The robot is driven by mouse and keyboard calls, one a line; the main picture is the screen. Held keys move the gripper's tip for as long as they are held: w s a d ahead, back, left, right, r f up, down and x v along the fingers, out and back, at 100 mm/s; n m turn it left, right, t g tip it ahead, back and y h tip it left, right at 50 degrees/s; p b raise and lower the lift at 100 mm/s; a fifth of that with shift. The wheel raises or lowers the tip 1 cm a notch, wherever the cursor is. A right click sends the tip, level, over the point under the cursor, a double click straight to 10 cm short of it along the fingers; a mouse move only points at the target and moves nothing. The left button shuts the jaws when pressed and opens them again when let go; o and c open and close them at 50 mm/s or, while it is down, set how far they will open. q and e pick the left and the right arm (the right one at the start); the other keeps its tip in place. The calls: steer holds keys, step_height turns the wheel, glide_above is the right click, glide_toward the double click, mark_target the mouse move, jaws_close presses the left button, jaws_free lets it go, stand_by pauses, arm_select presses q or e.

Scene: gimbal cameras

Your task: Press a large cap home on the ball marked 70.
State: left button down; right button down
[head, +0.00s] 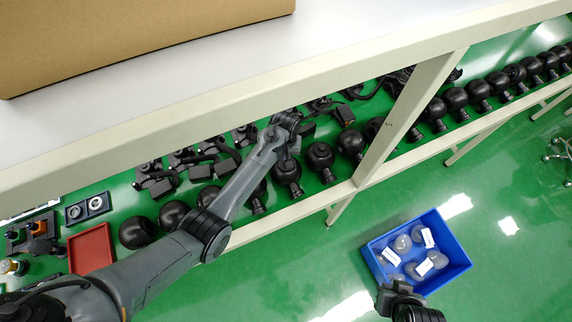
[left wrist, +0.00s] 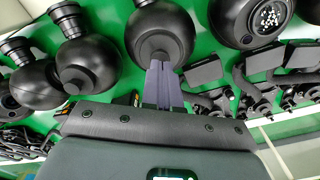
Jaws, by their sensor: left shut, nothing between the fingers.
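Black balls with necks stand in a row on the green lower shelf; no number 70 can be read on any. My left gripper (head: 287,121) reaches in under the upper shelf, over the row. In the left wrist view its fingers (left wrist: 161,68) are shut and empty, with their tips at the dark round face of the middle ball (left wrist: 136,40); I cannot tell whether they touch. Several pale, clear domed pieces with white labels, perhaps the caps (head: 402,244), lie in a blue bin (head: 457,257). My right gripper (head: 393,290) is at the bin's lower left corner, its jaws unclear.
A pale upper shelf (head: 390,25) with a cardboard box (head: 140,30) overhangs the row. A pale post (head: 408,115) stands right of my left gripper. A red tray (head: 91,249) and black brackets (head: 155,178) lie on the lower shelf. Green floor is open around the bin.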

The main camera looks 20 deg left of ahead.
arm_select(q)
steer(key=shift+f+b, duration=0.5)
steer(key=shift+f, duration=0.45)
stand_by(0.4)
steer(key=shift+r, duration=0.15)
steer(key=shift+r+p, duration=0.15)
steer(key=shift+p, duration=0.15)
step_height(320, 180, up, 7)
steer(key=p, duration=0.7)
steer(key=shift+f, duration=0.2)
steer(key=shift+s+f, duration=0.1)
steer(key=shift+f, duration=0.05)
